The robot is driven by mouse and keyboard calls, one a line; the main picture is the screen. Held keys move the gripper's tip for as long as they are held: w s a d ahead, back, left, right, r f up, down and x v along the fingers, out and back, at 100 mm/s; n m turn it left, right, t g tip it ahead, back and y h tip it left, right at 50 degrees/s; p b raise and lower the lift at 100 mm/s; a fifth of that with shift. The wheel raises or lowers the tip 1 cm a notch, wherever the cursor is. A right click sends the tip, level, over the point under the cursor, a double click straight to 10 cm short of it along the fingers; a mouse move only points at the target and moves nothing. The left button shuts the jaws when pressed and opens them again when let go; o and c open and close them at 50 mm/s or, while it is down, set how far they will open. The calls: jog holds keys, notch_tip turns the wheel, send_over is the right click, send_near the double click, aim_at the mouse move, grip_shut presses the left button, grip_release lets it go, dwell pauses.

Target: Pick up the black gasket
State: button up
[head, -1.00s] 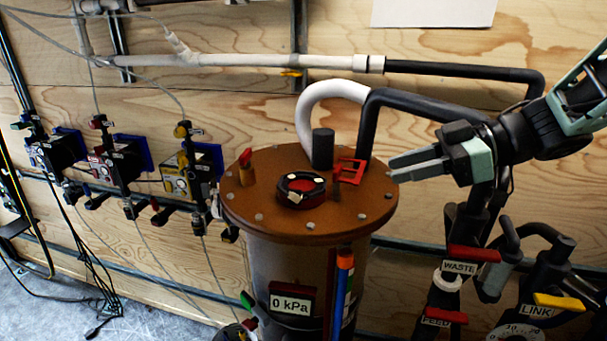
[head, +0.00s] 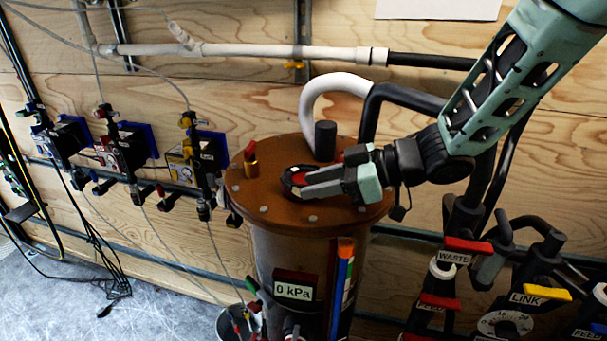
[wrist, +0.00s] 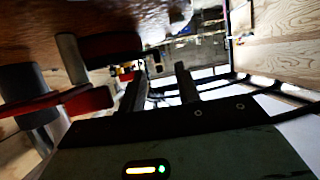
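A black ring (head: 287,182), which looks like the black gasket, lies around a red centre on top of the brown-orange round lid (head: 265,207). It is partly hidden behind my fingers in the head view. My gripper (head: 304,184) reaches in from the right, with its fingertips over or beside the ring. I cannot tell whether they touch it. In the wrist view my gripper (wrist: 160,68) shows its two fingers apart with a gap between them and nothing clearly held. I cannot make out the ring in that view.
A dark upright cylinder (head: 325,140) and a red-topped brass fitting (head: 250,160) stand on the lid. A red part (head: 357,152) is mostly hidden behind my gripper. White and black hoses (head: 318,98) curve behind. Valves with a red WASTE handle (head: 468,246) are at right.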

jog(key=shift+x, duration=0.95)
grip_shut()
